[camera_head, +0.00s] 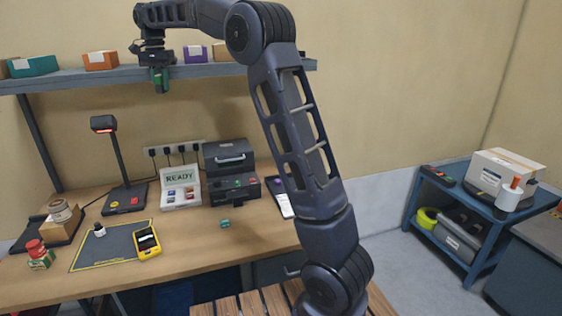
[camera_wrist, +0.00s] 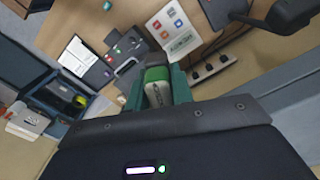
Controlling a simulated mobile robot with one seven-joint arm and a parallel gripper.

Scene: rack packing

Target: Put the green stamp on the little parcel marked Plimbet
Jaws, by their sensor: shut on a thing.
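My gripper (camera_head: 159,82) is high above the back of the table, just in front of the shelf edge. In the wrist view my gripper (camera_wrist: 157,84) is shut on a rounded green and white object (camera_wrist: 156,76), which appears to be the green stamp; its marking is unreadable. Boxes on the shelf are teal (camera_head: 33,65), orange (camera_head: 100,60), purple (camera_head: 195,54) and tan (camera_head: 222,51). A small teal block (camera_head: 225,223) lies on the table. No name is legible, so I cannot tell which parcel is marked Plimbet.
The table holds a white READY case (camera_head: 181,187), a dark machine (camera_head: 231,172), a lamp (camera_head: 118,160), a grey mat (camera_head: 108,247), a yellow device (camera_head: 147,243) and a tablet (camera_head: 279,197). A blue cart (camera_head: 480,208) stands right. The front-right tabletop is clear.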

